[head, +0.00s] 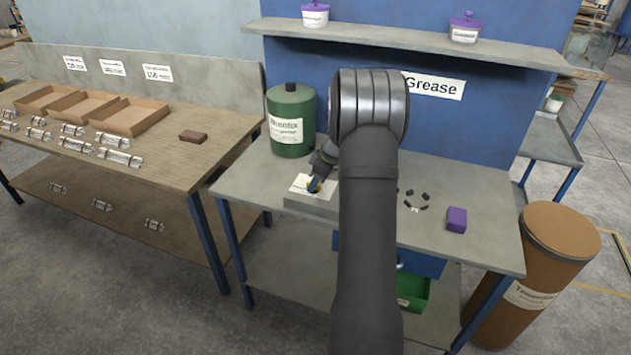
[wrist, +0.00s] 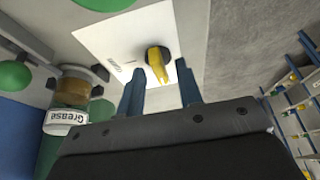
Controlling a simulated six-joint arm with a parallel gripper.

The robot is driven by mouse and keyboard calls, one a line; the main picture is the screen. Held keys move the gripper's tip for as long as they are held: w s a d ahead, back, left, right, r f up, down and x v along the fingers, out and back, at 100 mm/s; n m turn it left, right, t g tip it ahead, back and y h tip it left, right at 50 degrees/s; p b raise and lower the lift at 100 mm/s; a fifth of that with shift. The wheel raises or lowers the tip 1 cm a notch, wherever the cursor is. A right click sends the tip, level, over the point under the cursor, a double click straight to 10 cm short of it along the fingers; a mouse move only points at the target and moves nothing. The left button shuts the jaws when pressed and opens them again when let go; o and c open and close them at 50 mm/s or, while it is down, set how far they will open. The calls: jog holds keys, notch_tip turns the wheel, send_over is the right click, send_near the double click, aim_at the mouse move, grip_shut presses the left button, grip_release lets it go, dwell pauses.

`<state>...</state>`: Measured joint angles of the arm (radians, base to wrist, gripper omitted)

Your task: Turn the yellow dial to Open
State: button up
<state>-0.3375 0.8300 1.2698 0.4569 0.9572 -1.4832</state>
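The yellow dial (wrist: 157,62) sits on a dark round base on a white plate (wrist: 105,42) in the wrist view. The plate has small print that I cannot read. My gripper (wrist: 158,68) is open, with one blue finger on each side of the dial handle. Gaps show between the fingers and the handle, so I see no grip on it. In the head view my gripper (head: 315,186) is down at the white plate (head: 300,184) on a grey block, and my arm hides much of it.
A green canister (head: 291,122) stands behind the plate. A purple block (head: 456,220) and several small dark pieces (head: 412,199) lie to the right. A jar labelled Grease (wrist: 70,100) and green round shapes (wrist: 14,75) show at left in the wrist view.

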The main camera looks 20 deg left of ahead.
grip_shut()
jog(key=shift+m, duration=0.3)
jog(key=m+t, duration=0.2)
jog(key=m, duration=0.2)
jog(key=shift+s, duration=0.15)
jog(key=m, duration=0.2)
jog(key=m+t+h, duration=0.1)
jog(key=m, duration=0.1)
jog(key=shift+s+a+m, duration=0.1)
jog(key=shift+a+m, duration=0.05)
jog(key=shift+m, duration=0.25)
jog(key=m+h, duration=0.1)
jog(key=m, duration=0.1)
jog(key=m+t+h, duration=0.1)
jog(key=m, duration=0.2)
jog(key=shift+a, duration=0.15)
jog(key=shift+m+t+h, duration=0.3)
jog(key=shift+m+h, duration=0.3)
jog(key=shift+m, duration=1)
